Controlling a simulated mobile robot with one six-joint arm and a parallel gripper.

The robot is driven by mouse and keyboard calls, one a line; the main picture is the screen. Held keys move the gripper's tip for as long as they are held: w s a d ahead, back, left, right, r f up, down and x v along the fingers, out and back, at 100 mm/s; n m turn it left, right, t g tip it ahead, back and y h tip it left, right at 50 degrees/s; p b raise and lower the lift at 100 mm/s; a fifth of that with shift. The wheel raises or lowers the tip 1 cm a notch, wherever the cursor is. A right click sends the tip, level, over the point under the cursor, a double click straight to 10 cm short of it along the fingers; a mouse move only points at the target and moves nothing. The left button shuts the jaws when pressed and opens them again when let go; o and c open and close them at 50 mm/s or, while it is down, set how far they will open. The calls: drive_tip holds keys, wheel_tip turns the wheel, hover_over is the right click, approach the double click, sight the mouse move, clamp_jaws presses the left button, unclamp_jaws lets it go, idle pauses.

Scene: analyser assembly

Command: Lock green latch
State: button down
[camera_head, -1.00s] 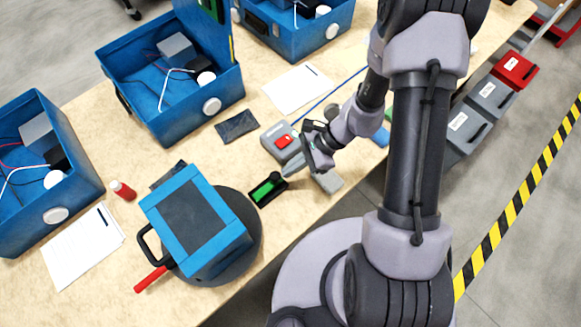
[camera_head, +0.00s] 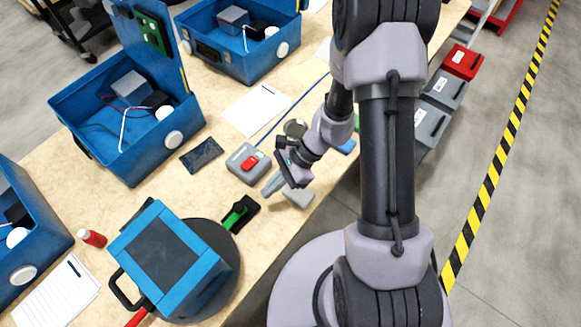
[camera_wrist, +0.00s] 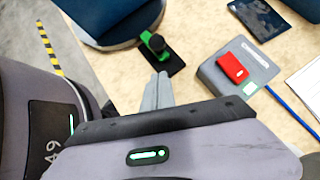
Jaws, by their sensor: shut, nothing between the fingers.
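The green latch (camera_head: 236,216) sits on a small black plate on the table, between the blue-framed device and the grey box with a red button. In the wrist view the green latch (camera_wrist: 149,42) stands near the top centre, with a dark knob on it and its black plate (camera_wrist: 172,62) beside it. My gripper (camera_head: 268,187) is shut and empty, to the upper right of the latch. In the wrist view my gripper (camera_wrist: 157,82) has its fingertips just below the black plate, with a small gap seeming to show between them and the green part.
The grey box (camera_head: 240,172) with the red button is close to my gripper. The blue-framed device (camera_head: 165,262) stands on a dark round base left of the latch. Open blue cases (camera_head: 150,150) stand farther back. A dark flat pouch (camera_head: 203,155) lies between.

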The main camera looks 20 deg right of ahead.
drive_tip(key=p+v, duration=0.2)
drive_tip(key=v, duration=0.6)
drive_tip(key=shift+a+r, duration=0.25)
drive_tip(key=shift+r, duration=0.1)
drive_tip(key=shift+w, duration=0.1)
